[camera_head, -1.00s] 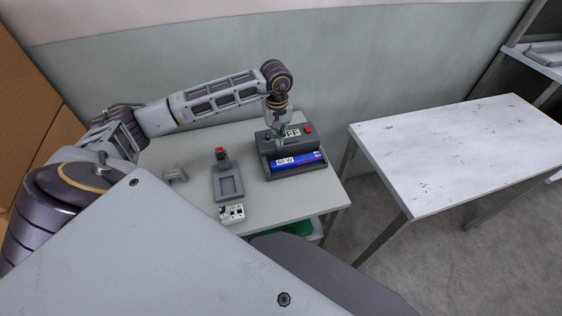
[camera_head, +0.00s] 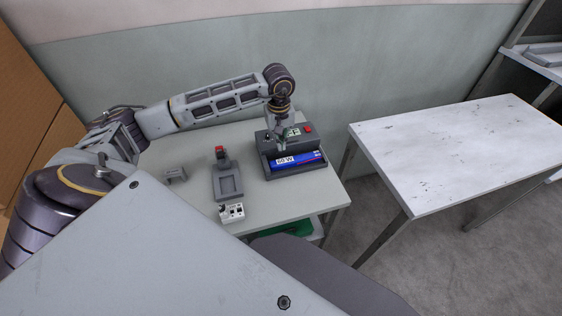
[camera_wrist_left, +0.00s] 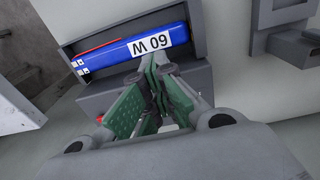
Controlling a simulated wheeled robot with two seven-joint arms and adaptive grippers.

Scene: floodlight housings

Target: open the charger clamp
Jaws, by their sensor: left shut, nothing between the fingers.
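The charger (camera_head: 310,146) is a dark grey box at the back right of the grey-green table, with a red button on top. A blue battery labelled 60 W (camera_head: 290,163) lies in its front recess; it also shows in the left wrist view (camera_wrist_left: 110,55). My left gripper (camera_head: 281,141) is over the charger's top, behind the battery. In the left wrist view its green-padded fingers (camera_wrist_left: 152,75) are shut at the tips, with nothing between them, close to the battery's label edge. The clamp cannot be made out; the gripper covers part of the charger. My right gripper is not in view.
A dark grey fixture with a red part (camera_head: 228,182), a small grey bracket (camera_head: 176,174) and a white block with sockets (camera_head: 232,212) stand left of the charger. A bare white table (camera_head: 450,150) stands to the right, across a gap.

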